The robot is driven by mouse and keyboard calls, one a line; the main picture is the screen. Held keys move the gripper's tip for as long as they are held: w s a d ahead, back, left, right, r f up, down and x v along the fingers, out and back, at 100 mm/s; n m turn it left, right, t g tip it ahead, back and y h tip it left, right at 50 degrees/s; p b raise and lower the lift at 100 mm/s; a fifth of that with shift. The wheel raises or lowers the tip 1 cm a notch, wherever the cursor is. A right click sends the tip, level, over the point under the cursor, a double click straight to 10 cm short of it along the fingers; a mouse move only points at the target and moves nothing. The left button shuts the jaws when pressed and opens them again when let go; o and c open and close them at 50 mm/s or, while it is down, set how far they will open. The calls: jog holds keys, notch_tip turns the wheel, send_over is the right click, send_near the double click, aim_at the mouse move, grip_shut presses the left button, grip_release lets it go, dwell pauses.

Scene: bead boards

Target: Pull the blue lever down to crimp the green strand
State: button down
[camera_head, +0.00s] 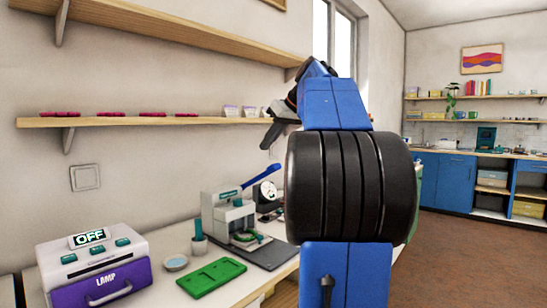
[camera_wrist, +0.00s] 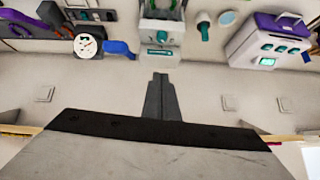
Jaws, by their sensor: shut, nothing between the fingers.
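The white press (camera_head: 228,213) stands on a dark mat on the bench. Its blue lever (camera_head: 264,175) slants up to the right from the press head. The wrist view shows the scene upside down, with the press (camera_wrist: 161,30) at the top and the blue lever (camera_wrist: 119,48) beside it. I cannot make out the green strand clearly; green parts (camera_head: 246,239) show at the press base. My gripper (camera_head: 270,135) is shut and empty, in the air above the lever and apart from it. Its closed fingers also show in the wrist view (camera_wrist: 160,80).
A purple and white lamp box (camera_head: 92,263) marked OFF, a green tray (camera_head: 211,278), a small dish (camera_head: 175,263) and a teal-handled tool (camera_head: 199,240) stand left of the press. A wall shelf (camera_head: 150,121) runs at gripper height.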

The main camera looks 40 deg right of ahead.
jog(key=d+r, duration=0.4)
jog(key=d, duration=0.5)
jog(key=shift+s+r+n+t, duration=0.2)
jog(key=shift+r+n+t, duration=0.1)
jog(key=shift+t, duration=0.1)
jog(key=shift+d+f, duration=0.1)
jog(key=x, duration=0.9)
jog(key=shift+w+f, duration=0.2)
jog(key=shift+f, duration=0.05)
jog(key=f, duration=0.1)
jog(key=s+f, duration=0.1)
jog(key=shift+s+d+f, duration=0.1)
jog(key=shift+f, duration=0.25)
jog(key=shift+s+f, duration=0.3)
jog(key=shift+f, duration=0.2)
